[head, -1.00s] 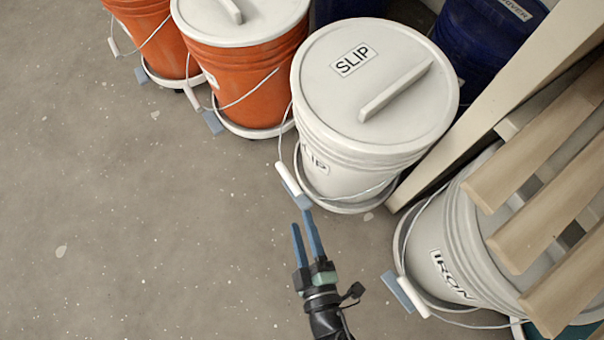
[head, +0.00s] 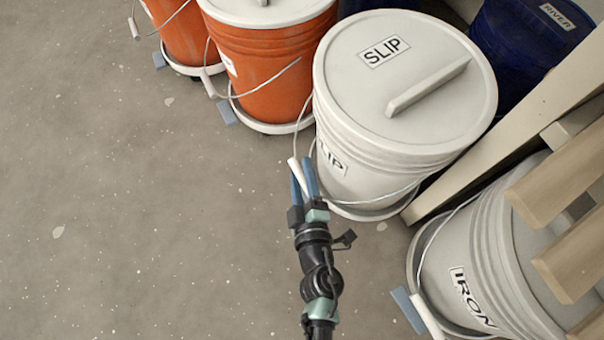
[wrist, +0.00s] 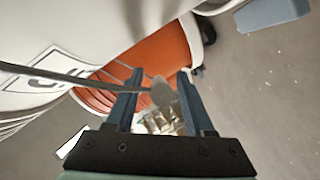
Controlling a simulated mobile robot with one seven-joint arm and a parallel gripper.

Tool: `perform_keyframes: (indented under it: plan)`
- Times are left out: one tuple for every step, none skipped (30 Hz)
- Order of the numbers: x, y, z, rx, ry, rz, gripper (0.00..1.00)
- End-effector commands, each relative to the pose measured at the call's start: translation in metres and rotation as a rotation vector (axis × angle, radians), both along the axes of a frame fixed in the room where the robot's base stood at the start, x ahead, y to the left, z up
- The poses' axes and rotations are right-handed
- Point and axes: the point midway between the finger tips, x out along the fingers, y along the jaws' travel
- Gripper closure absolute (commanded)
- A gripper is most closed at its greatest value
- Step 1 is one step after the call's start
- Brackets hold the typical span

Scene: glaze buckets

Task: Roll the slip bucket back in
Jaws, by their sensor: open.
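The slip bucket (head: 400,130) is white with a lidded top and SLIP labels, in the upper middle of the head view. It stands upright on a round pale dolly (head: 372,212). Its wire handle hangs at the left front with a pale hand grip (head: 299,177). My gripper (head: 304,176) is open at that grip, its blue fingers on either side of it. In the wrist view the grip (wrist: 161,93) shows between the fingers (wrist: 158,100), with the wire running left to the white bucket wall (wrist: 60,30). Whether the fingers touch the grip I cannot tell.
Orange buckets (head: 275,75) on dollies stand to the left. A white IRON bucket (head: 490,270) stands at the lower right beneath wooden slats (head: 560,175). A pale post (head: 510,150) is right of the slip bucket. Blue buckets (head: 520,40) stand behind. The floor (head: 130,220) at left is clear.

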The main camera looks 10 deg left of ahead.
Motion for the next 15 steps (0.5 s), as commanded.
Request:
perform_keyframes:
  plan:
    - [0.0000, -0.0002, 0.0000, 0.000, 0.000, -0.001, 0.47]
    - [0.0000, -0.0002, 0.0000, 0.000, 0.000, -0.001, 0.47]
    - [-0.0001, -0.0003, 0.0000, 0.000, 0.000, -0.001, 0.47]
    - [-0.0002, -0.0004, 0.0000, 0.000, 0.000, -0.001, 0.47]
    - [-0.0002, -0.0004, 0.0000, 0.000, 0.000, -0.001, 0.50]
    - [-0.0003, -0.0005, 0.0000, 0.000, 0.000, -0.001, 0.58]
    - [-0.0003, -0.0005, 0.0000, 0.000, 0.000, -0.001, 0.63]
    - [-0.0003, -0.0005, -0.0001, 0.000, 0.000, -0.001, 0.68]
    - [-0.0004, -0.0005, -0.0001, 0.000, 0.000, -0.001, 0.76]
    - [-0.0004, -0.0005, -0.0001, 0.000, 0.000, -0.001, 0.81]
    - [-0.0004, -0.0005, -0.0001, 0.000, 0.000, -0.001, 0.86]
    - [-0.0004, -0.0006, -0.0002, 0.000, 0.000, -0.001, 0.94]
    - [-0.0005, -0.0006, -0.0001, 0.000, 0.000, -0.001, 0.99]
    - [-0.0005, -0.0006, 0.0000, 0.000, 0.000, -0.001, 1.00]
    - [-0.0005, -0.0006, -0.0001, 0.000, 0.000, -0.001, 1.00]
